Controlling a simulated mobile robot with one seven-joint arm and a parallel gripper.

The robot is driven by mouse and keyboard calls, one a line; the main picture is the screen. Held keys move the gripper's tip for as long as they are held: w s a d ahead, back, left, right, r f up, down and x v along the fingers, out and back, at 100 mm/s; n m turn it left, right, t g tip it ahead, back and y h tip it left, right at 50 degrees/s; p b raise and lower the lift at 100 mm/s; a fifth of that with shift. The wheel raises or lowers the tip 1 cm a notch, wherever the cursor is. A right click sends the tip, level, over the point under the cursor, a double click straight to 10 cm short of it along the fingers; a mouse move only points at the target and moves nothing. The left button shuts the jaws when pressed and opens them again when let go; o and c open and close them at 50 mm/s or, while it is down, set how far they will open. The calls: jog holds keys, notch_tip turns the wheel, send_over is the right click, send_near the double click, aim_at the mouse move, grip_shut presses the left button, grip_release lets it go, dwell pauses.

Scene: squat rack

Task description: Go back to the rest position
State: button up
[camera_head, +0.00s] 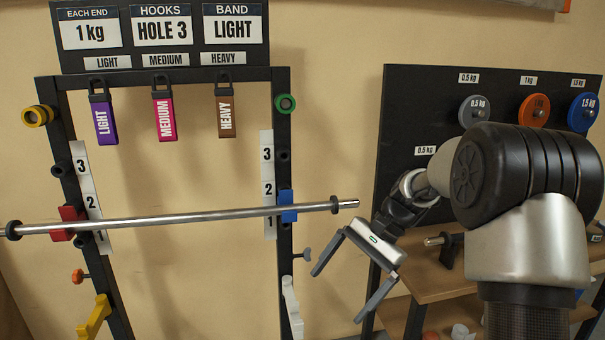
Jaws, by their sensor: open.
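My gripper (338,296) is open and empty, with its two fingers spread and pointing down and to the left. It is in front of the gap between the squat rack (110,285) and the plate board (400,110). My arm comes in from the right and hides part of the board. A steel bar (190,218) lies across the rack at about hole 2, with a red hook (70,222) at its left and a blue hook (287,206) at its right.
A sign (163,30) reads 1 kg, hole 3, light. Purple (103,120), pink (164,118) and brown (226,117) bands hang below it. Grey (475,108), orange (534,110) and blue (583,112) plates hang on the board. A wooden shelf (425,285) stands below the board.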

jog(key=s+d+r+n+t+h, duration=0.2)
jog(key=s+r+n+t, duration=0.15)
jog(key=s, duration=0.45)
jog(key=s+d+r+n+t+h, duration=0.2)
jog(key=s+r+n, duration=0.15)
jog(key=s, duration=0.45)
jog(key=s+d+r+n+t+h, duration=0.25)
jog(key=s+r, duration=0.25)
jog(key=s, duration=0.3)
notch_tip(320, 180, up, 26)
jog(key=a+p, duration=0.1)
jog(key=p, duration=2.6)
jog(key=shift+g, duration=0.3)
jog(key=shift+r+m, duration=0.1)
jog(key=shift+m, duration=0.15)
